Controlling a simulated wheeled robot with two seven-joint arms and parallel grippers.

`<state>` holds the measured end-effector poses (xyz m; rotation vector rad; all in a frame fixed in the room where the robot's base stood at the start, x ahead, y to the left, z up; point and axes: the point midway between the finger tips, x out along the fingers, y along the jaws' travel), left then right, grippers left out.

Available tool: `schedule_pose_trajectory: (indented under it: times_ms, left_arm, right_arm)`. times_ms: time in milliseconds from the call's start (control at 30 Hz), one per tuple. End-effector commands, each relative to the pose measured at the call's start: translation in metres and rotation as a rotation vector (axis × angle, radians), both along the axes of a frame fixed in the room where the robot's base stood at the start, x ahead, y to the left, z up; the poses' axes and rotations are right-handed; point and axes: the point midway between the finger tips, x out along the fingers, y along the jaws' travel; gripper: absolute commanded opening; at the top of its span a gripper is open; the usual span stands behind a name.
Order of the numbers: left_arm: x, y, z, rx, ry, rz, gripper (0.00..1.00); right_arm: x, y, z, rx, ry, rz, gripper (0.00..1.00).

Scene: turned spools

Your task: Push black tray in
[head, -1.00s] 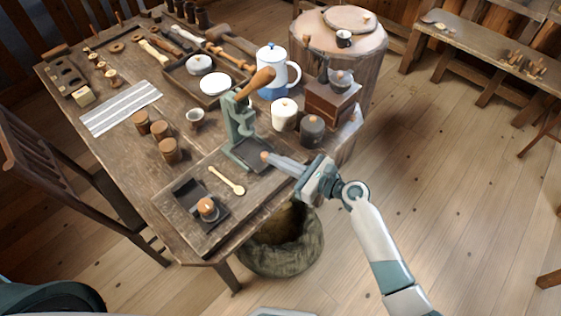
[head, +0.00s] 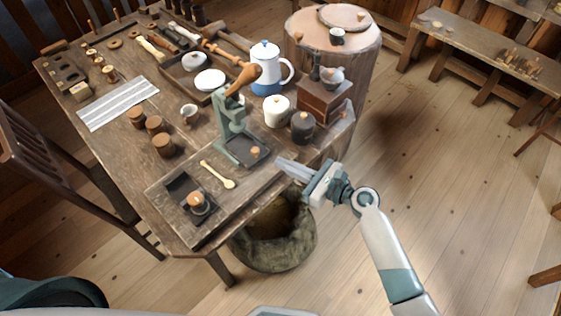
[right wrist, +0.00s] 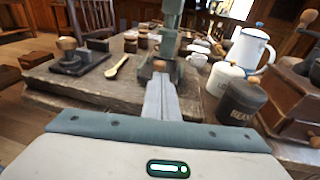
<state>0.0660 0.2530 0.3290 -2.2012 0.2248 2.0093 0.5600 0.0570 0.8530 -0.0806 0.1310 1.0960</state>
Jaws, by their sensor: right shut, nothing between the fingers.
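The black tray (head: 241,150) lies at the foot of the green lever press (head: 230,115), with a small copper-coloured knob (head: 254,151) at its near right side. I cannot tell how far the tray sits inside the press base. My right gripper (head: 279,162) is shut and empty, just right of the knob and apart from it, near the table edge. In the right wrist view the shut fingers (right wrist: 162,82) point at the knob (right wrist: 159,65), which partly hides the tray. My left gripper is not in view.
A dark holder with a tamper (head: 196,203) and a wooden spoon (head: 218,175) lie on the board left of the press. A white canister (head: 276,111), a black canister (head: 303,127) and a grinder (head: 325,98) stand behind my right gripper. A sack (head: 275,240) stands below the edge.

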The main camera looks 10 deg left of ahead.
Motion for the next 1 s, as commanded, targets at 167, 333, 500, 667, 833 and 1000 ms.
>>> schedule_pose_trajectory:
  times_ms: [167,333,500,667,833,1000]
  left_arm:
    - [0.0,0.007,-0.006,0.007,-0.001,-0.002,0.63]
    - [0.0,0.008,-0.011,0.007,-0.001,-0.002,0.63]
    - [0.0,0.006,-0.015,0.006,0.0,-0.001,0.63]
    - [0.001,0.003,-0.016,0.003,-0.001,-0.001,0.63]
    - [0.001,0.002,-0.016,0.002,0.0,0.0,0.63]
    - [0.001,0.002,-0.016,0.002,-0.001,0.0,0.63]
  right_arm:
    - [-0.01,-0.021,0.001,-0.001,0.0,-0.002,0.0]
    - [-0.022,-0.044,0.004,-0.003,0.0,-0.001,0.0]
    - [-0.031,-0.061,0.008,-0.001,-0.001,-0.001,0.0]
    - [-0.034,-0.068,0.011,-0.001,0.0,0.0,0.0]
    - [-0.034,-0.068,0.011,0.0,0.0,0.0,0.0]
    - [-0.034,-0.068,0.011,0.0,0.0,-0.001,0.0]
